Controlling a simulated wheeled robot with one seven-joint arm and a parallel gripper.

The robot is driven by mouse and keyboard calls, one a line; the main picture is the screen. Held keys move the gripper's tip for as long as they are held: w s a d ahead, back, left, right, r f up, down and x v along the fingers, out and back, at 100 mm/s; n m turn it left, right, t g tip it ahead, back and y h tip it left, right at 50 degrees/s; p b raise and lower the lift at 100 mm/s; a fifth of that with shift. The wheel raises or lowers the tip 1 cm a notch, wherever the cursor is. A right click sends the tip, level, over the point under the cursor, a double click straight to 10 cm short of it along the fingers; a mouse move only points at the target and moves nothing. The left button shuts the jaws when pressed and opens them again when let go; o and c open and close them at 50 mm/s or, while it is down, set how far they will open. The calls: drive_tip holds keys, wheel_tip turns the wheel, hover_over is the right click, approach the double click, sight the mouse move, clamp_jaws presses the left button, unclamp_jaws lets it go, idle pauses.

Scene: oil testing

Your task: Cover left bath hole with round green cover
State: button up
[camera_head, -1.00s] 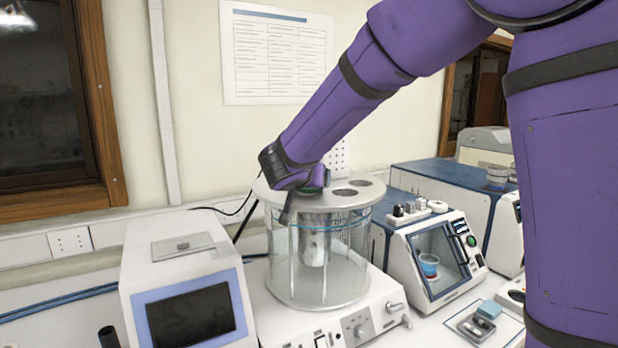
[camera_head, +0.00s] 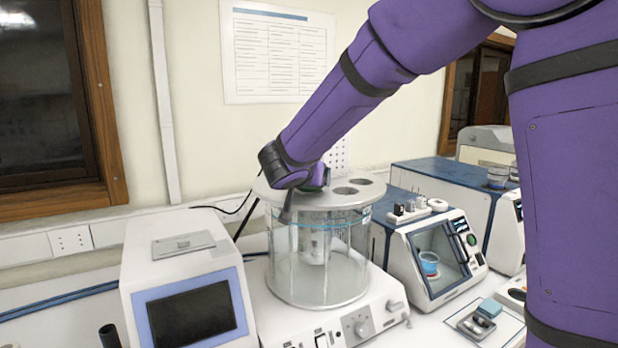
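A glass bath (camera_head: 318,265) with a round grey lid (camera_head: 325,197) stands on a white base in the middle of the view. Two open holes show on the lid, one at its middle (camera_head: 345,190) and one further right (camera_head: 360,181). My gripper (camera_head: 290,205) is over the left side of the lid, pointing down. A bit of green, seemingly the round green cover (camera_head: 320,184), shows beside my wrist at the lid's left part. My wrist hides the left hole and most of the cover. I cannot tell whether the fingers hold it.
A white device with a dark screen (camera_head: 192,315) stands to the left. A white-and-blue tester (camera_head: 437,258) with small items on top stands close on the right. A small tray (camera_head: 477,323) lies at the front right. A wall stands behind.

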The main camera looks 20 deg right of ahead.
drive_tip(key=shift+f, duration=0.4)
drive_tip(key=o, duration=0.6)
drive_tip(key=shift+o, duration=0.2)
drive_tip(key=v, duration=1.1)
idle(0.6)
